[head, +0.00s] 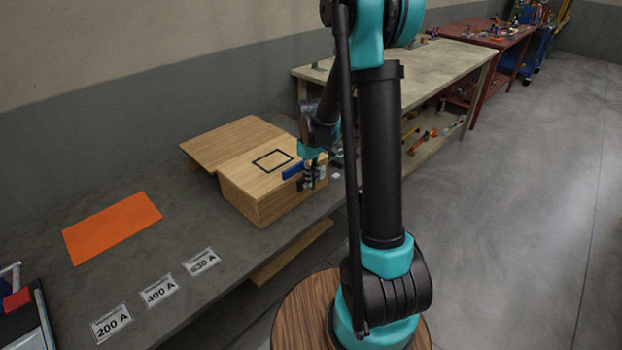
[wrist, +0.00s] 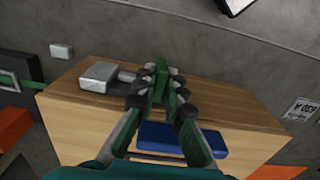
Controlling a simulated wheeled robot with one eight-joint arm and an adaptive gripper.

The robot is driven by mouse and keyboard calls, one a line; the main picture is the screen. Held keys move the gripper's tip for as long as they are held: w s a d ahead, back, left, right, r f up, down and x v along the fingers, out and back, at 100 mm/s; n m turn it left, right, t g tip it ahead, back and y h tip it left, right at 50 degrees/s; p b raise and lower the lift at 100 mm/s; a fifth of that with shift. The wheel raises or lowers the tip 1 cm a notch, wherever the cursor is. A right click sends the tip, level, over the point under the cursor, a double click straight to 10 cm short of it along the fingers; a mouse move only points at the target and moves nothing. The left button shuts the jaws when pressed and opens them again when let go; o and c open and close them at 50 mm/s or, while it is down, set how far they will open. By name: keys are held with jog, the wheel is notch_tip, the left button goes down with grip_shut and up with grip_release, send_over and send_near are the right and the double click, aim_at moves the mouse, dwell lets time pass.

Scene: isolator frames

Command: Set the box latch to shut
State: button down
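The wooden box (head: 258,205) stands on the grey bench, with a black square outline on its top. It also shows below my gripper in the wrist view (wrist: 75,130). A grey metal block (wrist: 100,76) with a short rod sits on the box, beside an upright green latch lever (wrist: 160,78). My gripper (wrist: 160,88) is over the box's right end in the head view (head: 313,180). Its fingertips are close on either side of the green lever and appear to pinch it. A blue bar (wrist: 180,140) lies on the box, partly behind the fingers; it also shows in the head view (head: 292,171).
A wooden board (head: 225,140) adjoins the box at the back left. An orange sheet (head: 112,228) and several labels, one reading 400 A (head: 159,291), lie on the bench. A small white block (wrist: 61,51) is near the box. The bench between sheet and box is clear.

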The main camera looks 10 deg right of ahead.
jog(key=shift+d, duration=0.1)
dwell(0.3)
jog(key=shift+w+d, duration=1)
jog(key=shift+d, duration=0.15)
jog(key=c, duration=1.6)
grip_release()
jog(key=shift+d, duration=0.1)
notch_tip(320, 180, up, 12)
jog(key=shift+s, duration=0.1)
